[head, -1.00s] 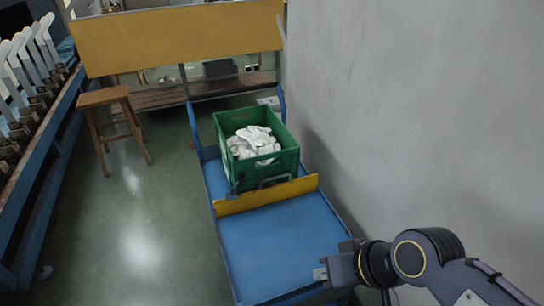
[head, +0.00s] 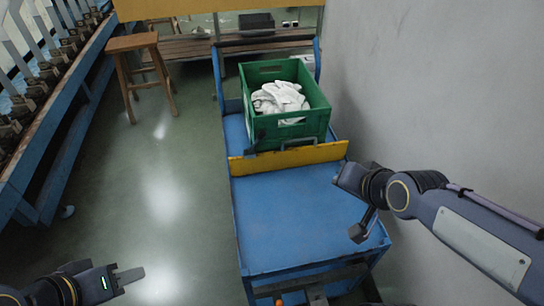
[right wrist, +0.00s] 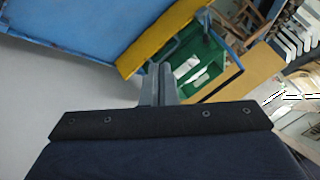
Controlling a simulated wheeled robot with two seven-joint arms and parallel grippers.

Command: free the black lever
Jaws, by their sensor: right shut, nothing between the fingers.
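A small dark upright piece (head: 257,136) at the front left corner of the green crate (head: 318,126) looks like the black lever, but it is too small to be sure. A dark bar (head: 284,143) runs along the crate's front, behind the yellow board (head: 290,157). My right gripper (head: 344,178) is above the right side of the blue cart, apart from the crate. In the right wrist view its fingers (right wrist: 158,84) are together and empty, pointing towards the crate. My left gripper (head: 130,276) is low at the left, over the floor, seen edge-on.
White socks (head: 280,97) lie in the crate. The blue cart deck (head: 295,215) in front of the yellow board is bare. A grey wall (head: 430,90) stands close on the right. A wooden stool (head: 133,43) and a blue bench (head: 60,150) are at left, with open floor between.

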